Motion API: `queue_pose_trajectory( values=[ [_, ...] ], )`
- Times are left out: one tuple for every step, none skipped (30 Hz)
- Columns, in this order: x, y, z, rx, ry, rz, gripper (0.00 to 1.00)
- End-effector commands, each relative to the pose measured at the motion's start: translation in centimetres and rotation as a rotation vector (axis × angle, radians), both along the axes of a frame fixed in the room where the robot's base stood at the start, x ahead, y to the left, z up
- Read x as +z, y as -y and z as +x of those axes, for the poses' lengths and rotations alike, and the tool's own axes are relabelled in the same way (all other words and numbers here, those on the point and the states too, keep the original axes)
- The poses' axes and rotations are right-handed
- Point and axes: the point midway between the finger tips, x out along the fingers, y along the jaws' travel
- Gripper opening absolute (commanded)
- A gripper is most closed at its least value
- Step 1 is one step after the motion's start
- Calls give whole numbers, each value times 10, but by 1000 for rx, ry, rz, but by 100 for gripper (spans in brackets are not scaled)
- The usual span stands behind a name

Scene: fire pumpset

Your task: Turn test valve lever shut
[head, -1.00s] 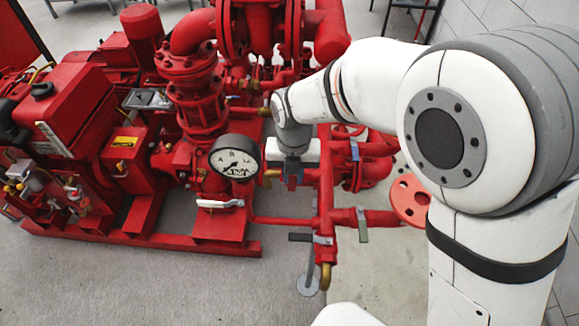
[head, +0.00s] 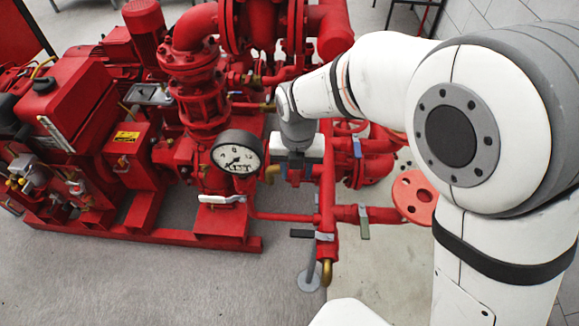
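Several valve levers show on the red pipework. A dark lever (head: 303,234) lies sideways on the lower vertical pipe above a brass outlet (head: 326,273). A grey-green lever (head: 363,222) hangs down on the pipe to its right. A blue-grey lever (head: 357,147) stands higher up, and a white-handled lever (head: 222,199) lies across below the gauge. I cannot tell which is the test valve's. My gripper (head: 293,177) is at the pipework right of the gauge, above the dark lever and apart from it. Its fingers are small and partly hidden, so their opening is unclear.
A round pressure gauge (head: 238,153) is close left of my gripper. The red pump and engine skid (head: 150,240) fills the left. A red flange (head: 412,197) ends the pipe at right. The grey floor (head: 150,290) in front is clear.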

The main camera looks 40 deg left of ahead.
Motion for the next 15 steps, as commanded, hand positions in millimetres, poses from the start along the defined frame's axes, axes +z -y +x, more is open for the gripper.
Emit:
queue_pose_trajectory(
  values=[
    [7, -1, 0, 0, 1, 3, 39],
    [11, -1, 0, 0, 2, 4, 39],
    [18, -1, 0, 0, 2, 4, 39],
    [23, -1, 0, 0, 3, 5, 39],
    [29, -1, 0, 0, 3, 5, 39],
    [36, -1, 0, 0, 3, 5, 39],
    [41, -1, 0, 0, 3, 5, 39],
    [46, -1, 0, 0, 3, 3, 39],
    [53, -1, -1, 0, 3, 3, 39],
    [57, -1, -1, 0, 2, 3, 39],
    [60, -2, 0, 0, 2, 3, 39],
    [65, -2, -1, 0, 2, 3, 39],
    [68, -2, -1, 0, 2, 1, 39],
    [70, -2, -1, 1, 1, 1, 39],
    [72, -1, -1, 1, 1, 1, 39]
  ],
)
